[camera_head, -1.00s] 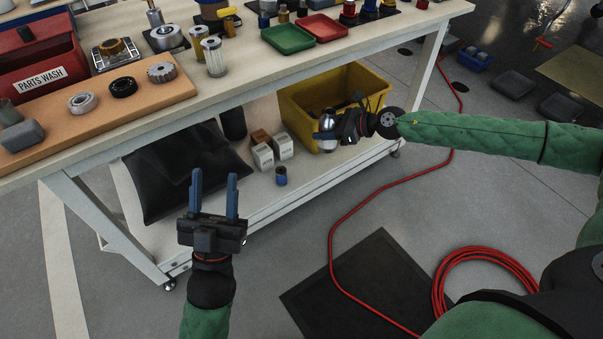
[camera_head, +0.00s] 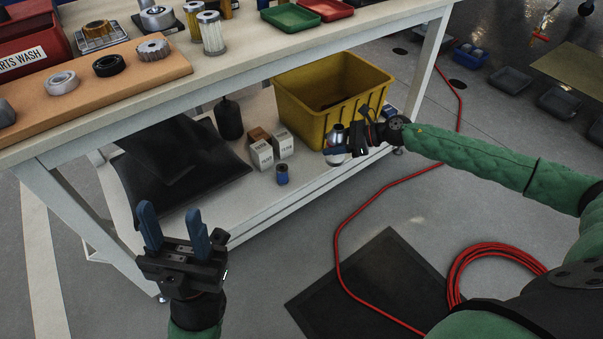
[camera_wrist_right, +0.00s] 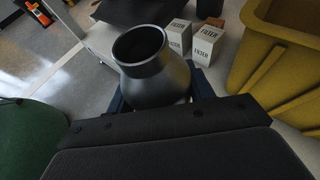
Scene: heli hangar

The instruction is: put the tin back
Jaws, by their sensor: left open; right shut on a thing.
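The tin, a silvery rounded vessel with a dark open neck (camera_wrist_right: 150,72), is held in my right gripper (camera_head: 340,152). In the head view the tin (camera_head: 337,136) is upright in front of the yellow bin, above the lower shelf's front edge. In the right wrist view my right gripper (camera_wrist_right: 165,98) has its blue fingers on either side of the tin, and its lower part is hidden. My left gripper (camera_head: 176,228) is open and empty, in front of the workbench at the lower left.
The yellow bin (camera_head: 303,112) stands on the lower shelf (camera_head: 262,208). White filter boxes (camera_head: 262,155), a small blue can (camera_head: 282,174), a dark bottle (camera_head: 228,118) and a black bag (camera_head: 170,168) are left of it. A red hose (camera_head: 338,240) lies on the floor.

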